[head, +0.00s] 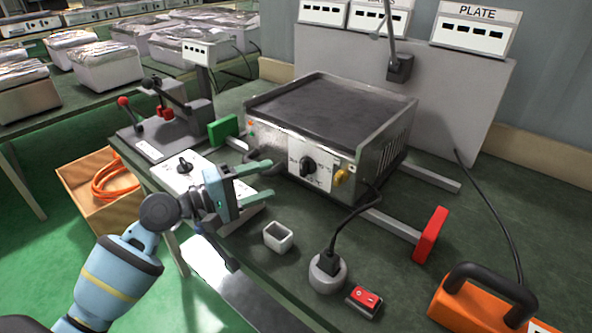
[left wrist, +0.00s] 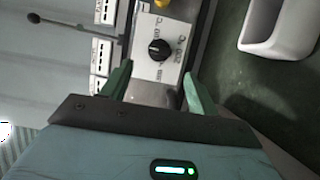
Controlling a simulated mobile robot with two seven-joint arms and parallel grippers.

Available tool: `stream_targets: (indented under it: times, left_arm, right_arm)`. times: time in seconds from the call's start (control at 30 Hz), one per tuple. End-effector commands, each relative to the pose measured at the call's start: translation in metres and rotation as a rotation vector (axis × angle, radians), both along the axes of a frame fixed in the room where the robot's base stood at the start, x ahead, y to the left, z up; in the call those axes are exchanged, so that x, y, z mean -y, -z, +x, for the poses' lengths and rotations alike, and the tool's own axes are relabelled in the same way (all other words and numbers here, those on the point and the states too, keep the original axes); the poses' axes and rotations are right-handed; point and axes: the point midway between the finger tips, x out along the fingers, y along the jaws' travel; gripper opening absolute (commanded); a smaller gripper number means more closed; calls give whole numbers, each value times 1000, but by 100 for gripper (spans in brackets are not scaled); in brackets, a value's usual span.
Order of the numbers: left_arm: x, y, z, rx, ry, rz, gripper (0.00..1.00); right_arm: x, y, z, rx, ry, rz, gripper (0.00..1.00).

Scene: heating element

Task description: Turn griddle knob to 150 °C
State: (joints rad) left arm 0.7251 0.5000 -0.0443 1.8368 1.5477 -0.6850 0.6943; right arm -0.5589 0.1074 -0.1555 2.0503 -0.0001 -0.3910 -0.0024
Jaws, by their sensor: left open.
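The griddle (head: 330,108) is a steel box with a dark flat top, standing on the green table. Its black knob (head: 307,165) sits on a white dial plate on the front face. The knob also shows in the left wrist view (left wrist: 158,49), beyond the fingertips and between their lines. The dial marks are too small to read surely. My left gripper (head: 262,181) is open and empty, to the left of the knob and apart from it. Its green fingers also show in the left wrist view (left wrist: 157,88), pointing toward the dial plate. My right gripper is not in view.
A yellow knob or plug (head: 341,176) sits right of the dial. A small white cup (head: 278,237), a round socket with a black plug (head: 327,272), a red switch (head: 364,300) and an orange device (head: 480,305) stand in front. A red-handled clamp fixture (head: 165,125) stands left.

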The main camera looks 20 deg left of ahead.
Motion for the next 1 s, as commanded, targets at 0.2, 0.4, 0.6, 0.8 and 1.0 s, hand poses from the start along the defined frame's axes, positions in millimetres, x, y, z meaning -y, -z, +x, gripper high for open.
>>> stream_targets:
  times: [0.2,0.4,0.6,0.8,1.0]
  left_arm:
    - [18,-3,20,4,1,-2,60]
    - [38,-2,41,1,0,-1,60]
    - [49,-2,54,1,-1,-1,60]
    - [51,0,56,0,-1,0,60]
    - [51,-1,56,0,-1,0,51]
  right_arm:
    - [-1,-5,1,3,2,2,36]
    - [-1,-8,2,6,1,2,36]
    - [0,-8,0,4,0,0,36]
    - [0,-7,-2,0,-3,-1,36]
    - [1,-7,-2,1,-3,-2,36]
